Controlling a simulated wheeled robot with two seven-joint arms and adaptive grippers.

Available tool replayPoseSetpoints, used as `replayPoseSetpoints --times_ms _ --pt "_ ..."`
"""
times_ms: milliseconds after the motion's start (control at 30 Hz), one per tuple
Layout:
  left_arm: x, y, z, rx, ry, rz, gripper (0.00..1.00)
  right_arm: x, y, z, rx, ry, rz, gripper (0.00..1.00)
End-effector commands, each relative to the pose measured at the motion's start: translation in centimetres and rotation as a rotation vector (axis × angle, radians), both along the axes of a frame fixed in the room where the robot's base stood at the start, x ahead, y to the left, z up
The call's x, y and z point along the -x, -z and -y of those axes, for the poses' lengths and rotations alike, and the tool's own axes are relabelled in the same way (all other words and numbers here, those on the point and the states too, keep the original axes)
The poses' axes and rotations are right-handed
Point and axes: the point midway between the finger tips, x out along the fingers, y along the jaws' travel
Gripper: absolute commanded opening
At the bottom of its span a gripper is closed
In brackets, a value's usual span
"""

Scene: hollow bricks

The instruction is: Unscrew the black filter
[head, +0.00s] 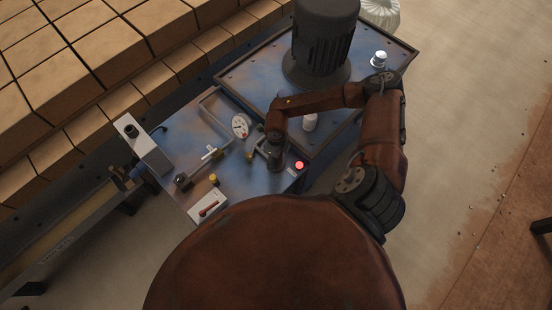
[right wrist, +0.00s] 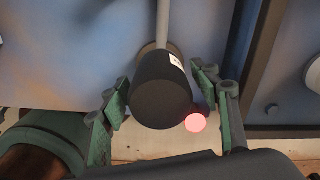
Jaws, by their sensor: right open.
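The black filter (right wrist: 160,92) is a dark cylinder with a small white label, hanging on a grey pipe in the right wrist view. My right gripper (right wrist: 161,98) is open, with one green-padded finger on each side of the filter. A gap shows between the filter and each finger, so it is not held. In the head view my right gripper (head: 268,155) is over the blue machine top, and the filter cannot be told apart from it there. My left gripper is not in view.
A glowing red button (head: 299,165) is close to the right gripper. A round gauge (head: 240,126), bent pipe and valves stand to its left. A large dark motor (head: 323,45) rises behind. Rows of hollow bricks (head: 60,60) fill the upper left. Open floor lies at right.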

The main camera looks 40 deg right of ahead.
Motion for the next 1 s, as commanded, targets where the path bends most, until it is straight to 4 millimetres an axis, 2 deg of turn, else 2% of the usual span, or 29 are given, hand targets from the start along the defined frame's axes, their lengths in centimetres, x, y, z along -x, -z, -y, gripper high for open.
replayPoseSetpoints --times_ms 100,367,600,833,1000 --pt "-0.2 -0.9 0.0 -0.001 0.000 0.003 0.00 0.1 -0.3 0.0 -0.001 0.096 0.000 0.56" --pt "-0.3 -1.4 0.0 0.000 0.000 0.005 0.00 0.0 -0.1 0.0 0.000 0.193 0.000 0.56" --pt "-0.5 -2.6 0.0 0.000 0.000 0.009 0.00 0.0 -0.3 -0.1 -0.001 0.362 0.000 0.56" --pt "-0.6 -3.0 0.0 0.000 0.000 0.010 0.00 0.0 -0.1 0.0 0.000 0.438 0.000 0.56" --pt "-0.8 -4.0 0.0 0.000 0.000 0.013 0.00 0.0 -0.3 -0.1 0.000 0.547 -0.001 0.56"
